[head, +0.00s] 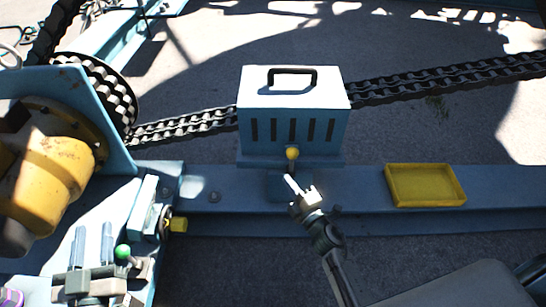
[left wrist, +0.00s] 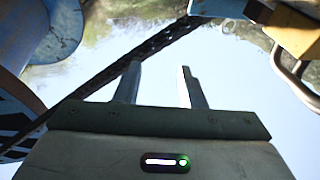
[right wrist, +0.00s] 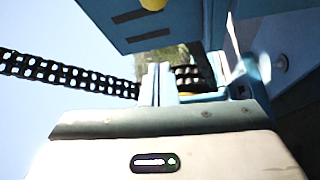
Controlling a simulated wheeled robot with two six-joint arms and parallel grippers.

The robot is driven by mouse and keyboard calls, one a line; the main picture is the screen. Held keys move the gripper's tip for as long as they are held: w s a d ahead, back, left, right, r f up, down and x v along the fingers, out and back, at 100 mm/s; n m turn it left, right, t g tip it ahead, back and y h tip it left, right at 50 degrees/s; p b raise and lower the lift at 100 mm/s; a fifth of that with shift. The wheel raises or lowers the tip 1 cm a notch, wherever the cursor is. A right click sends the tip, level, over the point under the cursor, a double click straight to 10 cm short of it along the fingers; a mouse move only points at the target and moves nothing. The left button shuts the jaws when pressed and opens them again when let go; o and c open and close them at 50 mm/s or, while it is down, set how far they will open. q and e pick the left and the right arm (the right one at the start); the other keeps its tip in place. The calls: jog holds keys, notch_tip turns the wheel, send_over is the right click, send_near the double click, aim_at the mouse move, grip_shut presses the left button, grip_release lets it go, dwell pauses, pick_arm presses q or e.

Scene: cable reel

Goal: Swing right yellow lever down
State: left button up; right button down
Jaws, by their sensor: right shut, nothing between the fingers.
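The lever's yellow ball knob (head: 292,153) shows at the front of the slotted blue box; its arm is mostly hidden. A yellow knob (right wrist: 152,4) also shows at the top edge of the right wrist view. My right gripper (head: 290,182) is shut and empty, its fingertips just below the knob in the head view and apart from it in the right wrist view. My left gripper (head: 92,243) is at lower left, with its two fingers (left wrist: 160,82) apart and nothing between them.
The blue box (head: 290,130) has a white top with a black handle. A chain (head: 450,78) runs behind it. A yellow tray (head: 425,186) sits on the blue beam at right. A green knob (head: 122,252) is beside my left gripper. Yellow machinery (head: 50,180) stands at left.

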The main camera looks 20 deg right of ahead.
aim_at(292, 162)
pick_arm(q)
jog(key=shift+s, duration=0.15)
pick_arm(e)
jog(key=shift+s+d+r, duration=0.1)
